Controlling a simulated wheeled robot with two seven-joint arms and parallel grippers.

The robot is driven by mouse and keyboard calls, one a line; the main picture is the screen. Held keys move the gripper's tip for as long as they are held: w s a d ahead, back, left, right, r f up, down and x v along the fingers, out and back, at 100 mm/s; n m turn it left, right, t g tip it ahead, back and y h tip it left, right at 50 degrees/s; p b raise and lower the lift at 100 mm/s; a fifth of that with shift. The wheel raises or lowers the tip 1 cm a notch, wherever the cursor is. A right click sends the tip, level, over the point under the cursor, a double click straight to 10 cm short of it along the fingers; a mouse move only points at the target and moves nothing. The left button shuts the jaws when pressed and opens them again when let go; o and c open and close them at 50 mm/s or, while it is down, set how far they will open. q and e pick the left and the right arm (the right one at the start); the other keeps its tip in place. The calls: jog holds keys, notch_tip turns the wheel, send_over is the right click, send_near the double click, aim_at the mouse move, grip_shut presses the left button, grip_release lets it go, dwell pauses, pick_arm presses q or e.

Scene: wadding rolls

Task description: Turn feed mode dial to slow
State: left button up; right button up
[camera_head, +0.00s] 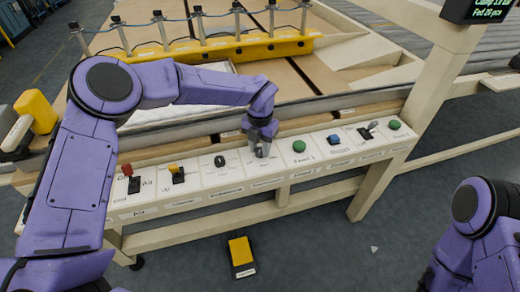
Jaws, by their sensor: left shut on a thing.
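A long white control panel (240,182) runs across the front of the machine. My left gripper (262,152) points down onto it, between a black knob and a green button. It is shut on a small control there, which I take to be the feed mode dial; the fingers hide most of it, so its setting cannot be read. A separate black knob (220,161) stands just to the left, uncovered. The panel's labels are too small to read surely. My right arm shows at the lower right, but its gripper is out of view.
To the right are a green button (299,146), a blue switch (333,140), a grey lever (371,126) and another green button (394,125). A yellow pedal (241,252) lies on the floor.

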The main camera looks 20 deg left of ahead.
aim_at(260, 150)
pick_arm(q)
jog(key=n+b, duration=0.2)
jog(key=n, duration=0.2)
jog(key=shift+f, duration=0.15)
jog(key=shift+n+b, duration=0.8)
jog(key=shift+n, duration=0.7)
jog(key=o, duration=1)
jog(key=shift+o, duration=0.2)
jog(key=shift+r, duration=0.2)
notch_tip(260, 150, up, 10)
jog(key=shift+r, duration=0.2)
